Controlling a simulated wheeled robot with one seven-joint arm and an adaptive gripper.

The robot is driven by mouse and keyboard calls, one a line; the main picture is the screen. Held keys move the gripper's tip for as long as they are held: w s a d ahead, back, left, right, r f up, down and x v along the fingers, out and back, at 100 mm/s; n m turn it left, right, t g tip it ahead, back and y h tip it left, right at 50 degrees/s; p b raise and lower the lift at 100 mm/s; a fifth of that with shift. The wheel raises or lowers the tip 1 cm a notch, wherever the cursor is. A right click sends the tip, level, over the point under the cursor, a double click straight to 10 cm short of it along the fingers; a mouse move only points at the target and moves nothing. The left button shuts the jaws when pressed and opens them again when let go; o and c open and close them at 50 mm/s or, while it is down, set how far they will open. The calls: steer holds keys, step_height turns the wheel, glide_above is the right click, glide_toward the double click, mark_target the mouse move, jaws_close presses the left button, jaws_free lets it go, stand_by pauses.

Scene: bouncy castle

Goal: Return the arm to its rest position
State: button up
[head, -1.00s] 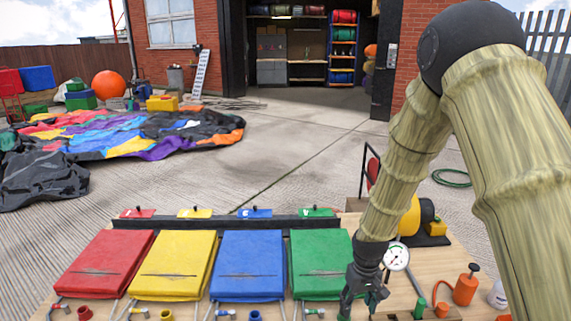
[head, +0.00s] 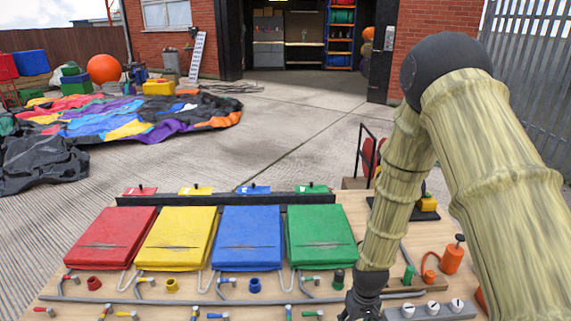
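My arm (head: 395,190) comes in from the right edge, bends at a dark round joint (head: 445,70) and hangs down over the workbench. My gripper (head: 362,300) is at the bottom edge, right of the green pad. Only its dark upper part shows; its fingers are cut off by the frame, so I cannot tell if it is open, shut or holding anything.
The wooden bench (head: 60,290) bears red (head: 110,238), yellow (head: 177,238), blue (head: 247,238) and green (head: 320,237) pads with hoses and fittings. A grey panel with white knobs (head: 432,308) and an orange pump (head: 453,257) are right of my gripper.

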steer(key=s+d+f, duration=0.1)
steer(key=s+f, duration=0.3)
steer(key=s, duration=0.5)
steer(key=s+d+f+m, duration=0.1)
steer(key=s+f, duration=0.3)
steer(key=s, duration=0.6)
steer(key=s+d+f+m, duration=0.1)
steer(key=s+f, duration=0.4)
steer(key=s, duration=0.5)
steer(key=shift+s, duration=0.1)
